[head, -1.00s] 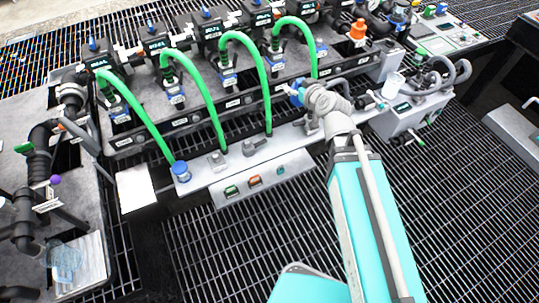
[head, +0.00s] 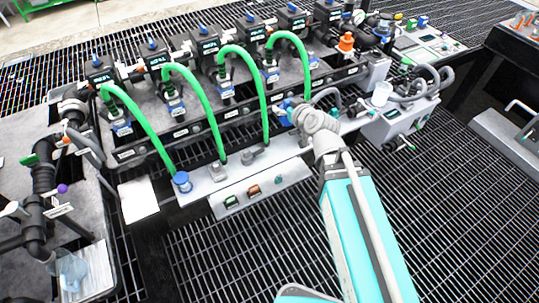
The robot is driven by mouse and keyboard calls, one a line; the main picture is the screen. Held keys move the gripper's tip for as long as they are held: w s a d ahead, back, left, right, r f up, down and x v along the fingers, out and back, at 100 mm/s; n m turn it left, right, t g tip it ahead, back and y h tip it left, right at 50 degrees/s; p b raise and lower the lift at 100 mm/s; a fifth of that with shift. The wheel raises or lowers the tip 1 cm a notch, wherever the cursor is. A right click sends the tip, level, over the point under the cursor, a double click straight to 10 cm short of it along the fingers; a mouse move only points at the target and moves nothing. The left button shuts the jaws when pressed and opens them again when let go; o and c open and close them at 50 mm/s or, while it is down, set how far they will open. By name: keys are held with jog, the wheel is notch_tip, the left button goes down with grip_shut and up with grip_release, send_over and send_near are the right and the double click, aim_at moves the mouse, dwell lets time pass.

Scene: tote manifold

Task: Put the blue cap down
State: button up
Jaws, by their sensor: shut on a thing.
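My gripper (head: 288,107) is small in the head view, at the end of my arm, over the back edge of the grey ledge in front of the manifold. A small blue piece, seemingly the blue cap (head: 284,104), shows at its tip. The jaws are shut on it, but the fingers are mostly hidden by my wrist. I cannot tell whether the cap touches anything below.
Several green hoses (head: 205,100) arch from the black valves to the ledge, one close to my gripper's left. Grey fittings (head: 255,153) stand on the ledge. A white plate (head: 138,199) lies left.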

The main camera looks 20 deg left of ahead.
jog(key=shift+d+f, duration=0.1)
jog(key=w+d+f+b, duration=0.1)
jog(key=w+f+b, duration=0.1)
jog(key=f+b, duration=1.1)
jog(key=w+d+f+b, duration=0.1)
jog(key=w+f+b, duration=0.1)
jog(key=f+b, duration=1.1)
jog(key=w+d+f+b, duration=0.1)
jog(key=w+f+b, duration=0.1)
jog(key=f+b, duration=1.1)
jog(key=shift+w+d+f+b, duration=0.15)
jog(key=shift+w+f+b, duration=0.15)
jog(key=shift+b, duration=0.05)
